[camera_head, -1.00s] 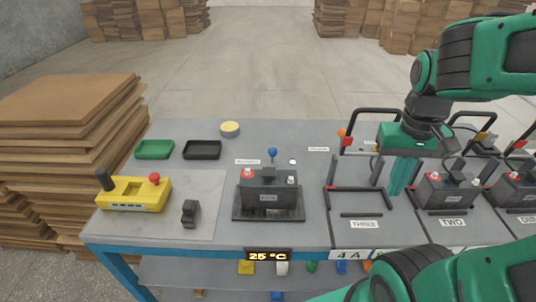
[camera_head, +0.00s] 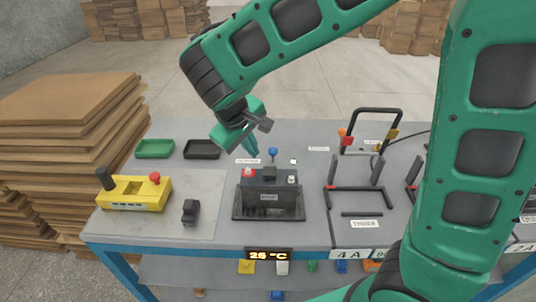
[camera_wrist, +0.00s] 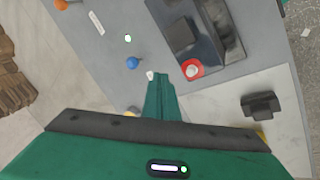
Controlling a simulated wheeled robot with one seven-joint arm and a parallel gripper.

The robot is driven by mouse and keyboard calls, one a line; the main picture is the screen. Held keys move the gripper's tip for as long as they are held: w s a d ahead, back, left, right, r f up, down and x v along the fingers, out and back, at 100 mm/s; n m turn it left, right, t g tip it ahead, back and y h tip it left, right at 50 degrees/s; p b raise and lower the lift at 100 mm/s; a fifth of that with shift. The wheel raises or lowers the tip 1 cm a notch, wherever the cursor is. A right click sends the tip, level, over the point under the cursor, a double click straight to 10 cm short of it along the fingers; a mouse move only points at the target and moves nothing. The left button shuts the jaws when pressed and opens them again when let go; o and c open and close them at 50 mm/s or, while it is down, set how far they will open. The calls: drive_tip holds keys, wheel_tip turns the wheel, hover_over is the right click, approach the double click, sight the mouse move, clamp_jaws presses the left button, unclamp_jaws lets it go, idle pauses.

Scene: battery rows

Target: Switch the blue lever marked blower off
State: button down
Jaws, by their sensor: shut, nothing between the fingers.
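The blue lever shows as a round blue knob (camera_head: 272,152) at the back of the table, behind the dark battery. The knob also shows in the wrist view (camera_wrist: 133,62), left of my fingertips. A small white label (camera_head: 247,161) lies on the table to its left; its print is too small to read. My gripper (camera_head: 253,151) is shut and empty, fingers pointing down, just left of the knob and apart from it in the head view. In the wrist view the shut green fingers (camera_wrist: 159,92) point towards the table. The lever's stem is mostly hidden.
The dark battery (camera_head: 268,198) with red and white caps stands in front of the lever. A small lit lamp (camera_head: 293,161) is right of the knob. An orange knob (camera_head: 342,132) and black frames are further right. Black (camera_head: 202,149) and green (camera_head: 154,149) trays lie left.

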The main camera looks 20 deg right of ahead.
sight(273, 154)
drive_tip(key=shift+d+f, duration=0.1)
drive_tip(key=shift+d, duration=0.05)
drive_tip(key=x, duration=0.9)
drive_tip(key=shift+f, duration=0.1)
drive_tip(key=shift+w+d, duration=1.55)
